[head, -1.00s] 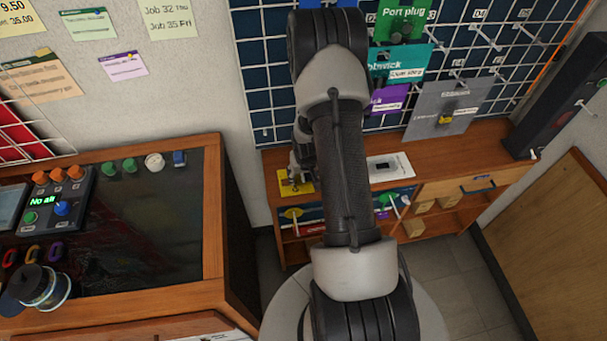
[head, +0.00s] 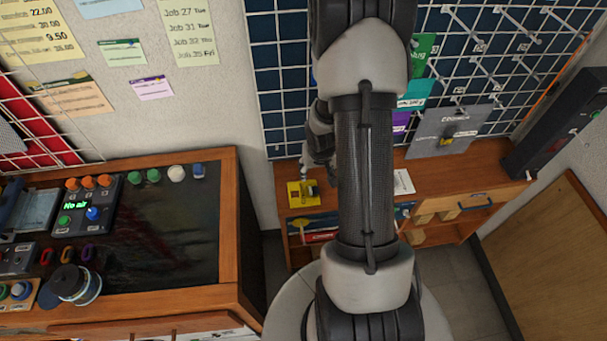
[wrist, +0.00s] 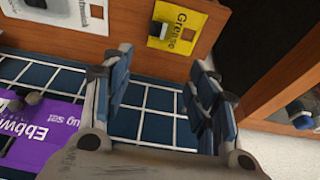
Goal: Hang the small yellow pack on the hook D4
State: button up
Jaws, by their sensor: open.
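The small yellow pack (head: 302,194) lies on the wooden bench top below the pegboard in the head view. In the wrist view it is a flat yellow card (wrist: 175,28) marked "Grease", with a black item and a white patch on it. My gripper (wrist: 163,78) is open and empty, its two fingers spread wide. In the wrist view the pack lies beyond the fingertips, apart from them. Hooks (head: 481,62) stick out of the pegboard; I cannot read which is D4.
The pegboard (head: 277,110) carries a grey pack (head: 450,132) at right and others partly behind my arm. A purple pack (wrist: 45,128) shows in the wrist view. A white card (head: 403,182) lies on the bench. A dark tower (head: 560,125) stands at right.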

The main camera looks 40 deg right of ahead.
jog(key=a+r+n, duration=0.1)
jog(key=a+r, duration=0.3)
jog(key=r, duration=0.3)
jog(key=a+r+n+t, duration=0.1)
jog(key=a+r, duration=0.2)
jog(key=r, duration=0.3)
jog(key=a+r, duration=0.4)
jog(key=r, duration=0.3)
jog(key=s+a+r+n+y, duration=0.1)
jog(key=s+a+r+n, duration=0.1)
jog(key=s+a+r, duration=0.3)
jog(key=s+a+r+n, duration=0.2)
jog(key=s+a+r, duration=0.3)
jog(key=s+a, duration=0.4)
jog(key=shift+s+r+t+y, duration=0.25)
jog(key=shift+s+t+y, duration=0.15)
jog(key=shift+s, duration=0.3)
jog(key=shift+o, duration=0.5)
notch_tip(320, 180, down, 5)
jog(key=b, duration=0.5)
jog(key=shift+a+r, duration=0.1)
jog(key=shift+r, duration=0.2)
